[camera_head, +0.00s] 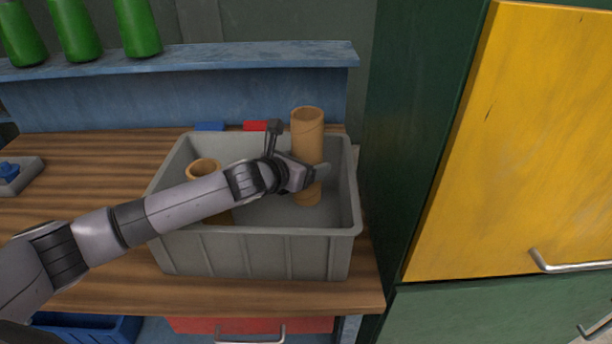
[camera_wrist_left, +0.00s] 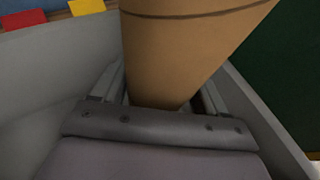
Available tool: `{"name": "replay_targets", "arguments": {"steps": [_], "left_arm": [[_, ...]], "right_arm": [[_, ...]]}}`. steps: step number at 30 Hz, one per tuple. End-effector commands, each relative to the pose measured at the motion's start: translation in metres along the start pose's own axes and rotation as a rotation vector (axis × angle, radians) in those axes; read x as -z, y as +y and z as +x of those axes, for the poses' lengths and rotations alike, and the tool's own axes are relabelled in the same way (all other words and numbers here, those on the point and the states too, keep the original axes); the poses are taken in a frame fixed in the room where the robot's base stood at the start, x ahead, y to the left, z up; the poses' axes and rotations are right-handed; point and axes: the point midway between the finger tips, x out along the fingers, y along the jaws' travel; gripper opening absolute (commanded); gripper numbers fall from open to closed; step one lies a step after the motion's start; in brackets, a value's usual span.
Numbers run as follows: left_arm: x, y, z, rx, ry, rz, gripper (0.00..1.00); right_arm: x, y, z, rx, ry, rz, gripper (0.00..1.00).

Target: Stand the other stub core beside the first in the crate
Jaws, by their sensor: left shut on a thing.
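A tall brown cardboard core (camera_head: 307,135) stands upright, or nearly so, inside the right part of the grey crate (camera_head: 270,246). My left gripper (camera_head: 316,172) is shut on this core, and the core also fills the middle of the left wrist view (camera_wrist_left: 180,50) between the two fingers. Its lower end is inside the crate; I cannot tell whether it rests on the floor. Another brown core (camera_head: 204,168) is in the left part of the crate, apart from the held one, its middle hidden behind my left arm. My right gripper is not in view.
The crate stands on a wooden bench (camera_head: 100,170). A blue shelf (camera_head: 200,57) with several green cones (camera_head: 137,28) runs behind. Red (camera_head: 255,126) and blue (camera_head: 210,126) items lie behind the crate. A green cabinet with a yellow door (camera_head: 520,140) stands close on the right.

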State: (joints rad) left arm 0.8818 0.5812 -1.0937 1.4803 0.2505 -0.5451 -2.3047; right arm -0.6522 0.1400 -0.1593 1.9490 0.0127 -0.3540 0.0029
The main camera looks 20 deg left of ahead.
Motion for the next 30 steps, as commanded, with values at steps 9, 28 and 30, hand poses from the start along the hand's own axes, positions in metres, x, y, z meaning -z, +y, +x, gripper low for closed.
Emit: {"name": "replay_targets", "arguments": {"steps": [9,28,30], "left_arm": [[0.031,0.0,0.013,0.0,0.001,-0.001,0.35],[0.042,-0.001,0.017,0.001,0.0,-0.001,0.35],[0.042,-0.001,0.017,0.001,0.001,-0.001,0.35]], "right_arm": [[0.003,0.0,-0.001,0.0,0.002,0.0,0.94],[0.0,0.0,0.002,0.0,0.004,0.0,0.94],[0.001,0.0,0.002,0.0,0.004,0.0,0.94]]}}
